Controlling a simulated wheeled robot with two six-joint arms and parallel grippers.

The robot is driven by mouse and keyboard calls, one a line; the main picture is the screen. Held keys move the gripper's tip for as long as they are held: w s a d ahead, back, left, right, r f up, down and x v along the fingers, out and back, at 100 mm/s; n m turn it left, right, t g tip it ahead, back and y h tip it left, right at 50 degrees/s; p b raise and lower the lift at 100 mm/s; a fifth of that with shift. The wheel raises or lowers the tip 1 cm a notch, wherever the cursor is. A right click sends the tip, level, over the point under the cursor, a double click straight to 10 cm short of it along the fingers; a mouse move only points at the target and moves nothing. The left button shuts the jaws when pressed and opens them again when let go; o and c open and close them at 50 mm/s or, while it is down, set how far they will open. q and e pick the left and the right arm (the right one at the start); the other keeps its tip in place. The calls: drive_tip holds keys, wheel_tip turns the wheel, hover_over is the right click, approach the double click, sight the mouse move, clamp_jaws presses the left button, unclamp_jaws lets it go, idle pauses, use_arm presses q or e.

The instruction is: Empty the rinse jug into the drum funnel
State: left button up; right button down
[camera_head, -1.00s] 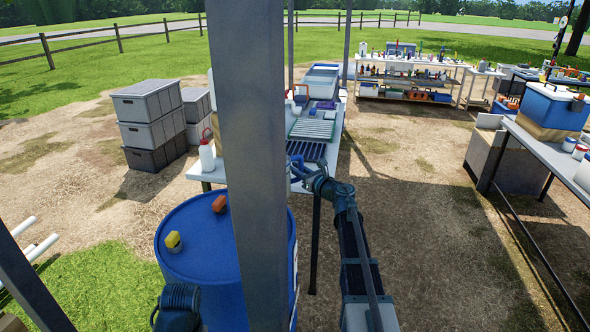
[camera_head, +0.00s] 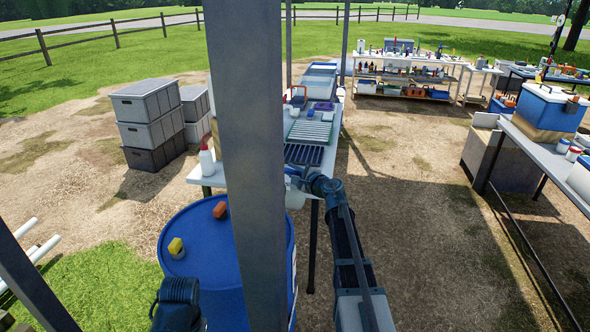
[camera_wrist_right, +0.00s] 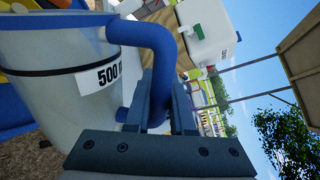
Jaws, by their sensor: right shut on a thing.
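The rinse jug (camera_wrist_right: 75,75) is whitish with a blue rim, a blue handle (camera_wrist_right: 152,50) and a "500" label. My right gripper (camera_wrist_right: 160,95) is shut on its handle. In the head view a pale part of the jug (camera_head: 296,196) shows beside the grey post, near my right gripper (camera_head: 310,182). The post hides the rest, and I cannot tell the jug's tilt or contents. The blue drum (camera_head: 205,262) stands left of the gripper, partly behind the post. I cannot make out the funnel.
The grey post (camera_head: 250,150) blocks the middle of the head view. Orange (camera_head: 220,209) and yellow (camera_head: 176,247) pieces sit on the drum top. A table with a rack (camera_head: 310,132) and a white bottle (camera_head: 207,160) stands behind.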

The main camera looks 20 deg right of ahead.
drive_tip(key=shift+s+a+r+n+h+p, duration=0.1)
drive_tip(key=shift+a+r+n+h+p, duration=0.2)
drive_tip(key=shift+a+r+n+p, duration=0.8)
drive_tip(key=shift+s+a+r+n+h+p, duration=0.1)
drive_tip(key=shift+a+r+n+h+p, duration=0.15)
drive_tip(key=shift+a+r+n+p, duration=0.75)
drive_tip(key=shift+s+a+r+n+h+p, duration=0.1)
drive_tip(key=shift+a+r+n+h+p, duration=0.15)
drive_tip(key=shift+a+r+n+p, duration=0.7)
drive_tip(key=shift+s+a+r+n+h+p, duration=0.1)
drive_tip(key=shift+a+r+n+h+p, duration=0.15)
drive_tip(key=shift+a, duration=0.3)
drive_tip(key=shift+w+a+r+n+h+p, duration=0.1)
drive_tip(key=shift+a+n, duration=0.2)
drive_tip(key=shift+a, duration=0.2)
drive_tip(key=shift+s+a+r+n+h+p, duration=0.1)
drive_tip(key=shift+a+r+n+h, duration=0.15)
drive_tip(key=shift+a, duration=0.3)
drive_tip(key=shift+f, duration=0.1)
